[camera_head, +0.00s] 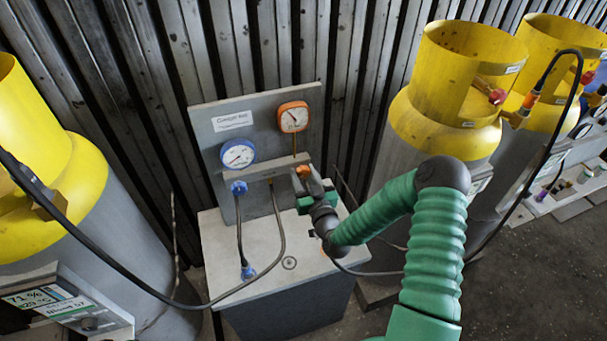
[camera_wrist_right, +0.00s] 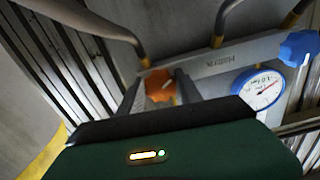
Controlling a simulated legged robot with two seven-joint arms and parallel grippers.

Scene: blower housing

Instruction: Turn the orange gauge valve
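The orange gauge valve (camera_head: 303,171) is a small knob on the bracket at the right of the gauge panel, below the orange-rimmed gauge (camera_head: 293,117). My right gripper (camera_head: 308,187) is right at this valve and hides part of it. In the right wrist view, the orange valve (camera_wrist_right: 159,86) shows between the two fingers of my right gripper (camera_wrist_right: 160,87). The fingers stand apart, one on each side of it. I cannot tell if they touch it. My left gripper is not in view.
A blue-rimmed gauge (camera_head: 238,154) and a blue valve (camera_head: 239,188) sit left of the orange one. Hoses (camera_head: 281,245) hang over the pale box top (camera_head: 222,254). Yellow-topped cylinders (camera_head: 447,125) stand at right, another (camera_head: 75,185) at left. A ribbed wall closes the back.

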